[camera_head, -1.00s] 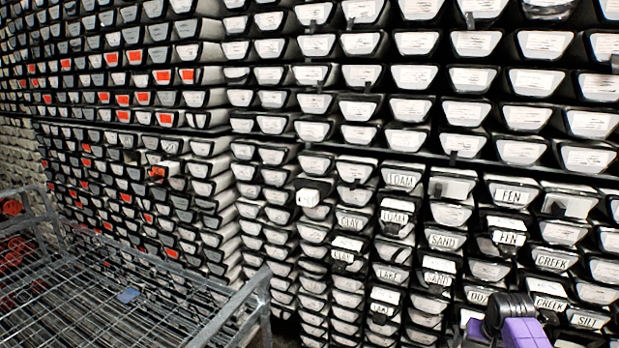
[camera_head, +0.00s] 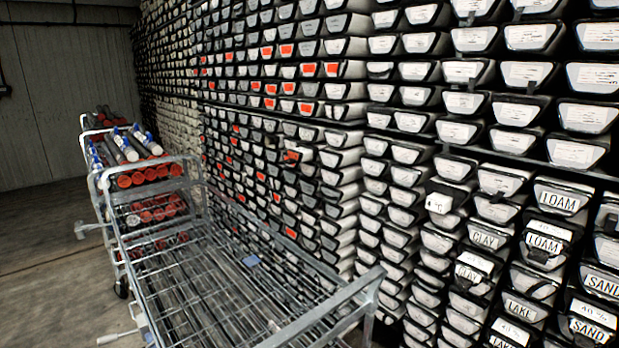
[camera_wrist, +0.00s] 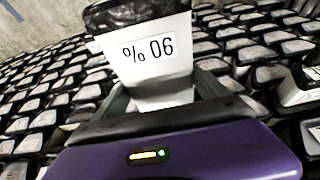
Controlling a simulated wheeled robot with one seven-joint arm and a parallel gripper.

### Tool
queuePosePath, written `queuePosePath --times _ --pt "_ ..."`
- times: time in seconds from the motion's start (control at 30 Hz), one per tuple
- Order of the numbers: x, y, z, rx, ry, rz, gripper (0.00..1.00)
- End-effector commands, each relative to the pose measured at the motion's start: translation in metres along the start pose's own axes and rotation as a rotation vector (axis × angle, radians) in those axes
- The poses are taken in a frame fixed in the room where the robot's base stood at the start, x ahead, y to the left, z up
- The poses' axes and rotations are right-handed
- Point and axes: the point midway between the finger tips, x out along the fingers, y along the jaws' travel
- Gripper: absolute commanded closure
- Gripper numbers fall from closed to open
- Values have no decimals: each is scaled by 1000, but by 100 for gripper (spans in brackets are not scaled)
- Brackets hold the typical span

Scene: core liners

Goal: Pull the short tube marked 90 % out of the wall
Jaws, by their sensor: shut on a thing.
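The short tube (camera_wrist: 150,65) shows in the wrist view, white with a black end at the top edge of the picture. Its label (camera_wrist: 148,49) reads 90 % upside down. My purple gripper (camera_wrist: 165,98) is shut on it, one dark finger on each side. The wall of tubes (camera_wrist: 50,100) spreads behind and around it. The tube's upper end is cut off by the frame, so I cannot tell its full length. The head view does not show my gripper or this tube.
A grey wire cart (camera_head: 250,285) stands along the wall, mostly empty. Behind it are racks holding dark tubes with red ends (camera_head: 143,172). Another white block (camera_head: 440,198) juts from the wall. Open floor (camera_head: 50,270) lies left of the cart.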

Motion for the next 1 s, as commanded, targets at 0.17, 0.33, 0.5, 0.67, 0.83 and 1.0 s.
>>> queuePosePath --times 0.17,0.33,0.5,0.67,0.83,1.0 --pt "-2 0 -3 0 7 0 89" --pt "-3 0 -3 0 6 0 89" --pt "-3 0 -3 -1 6 -1 89" --pt "-4 0 -2 -1 6 -1 89" --pt "-9 0 5 0 6 -1 89" --pt "-13 0 14 1 6 -1 89"
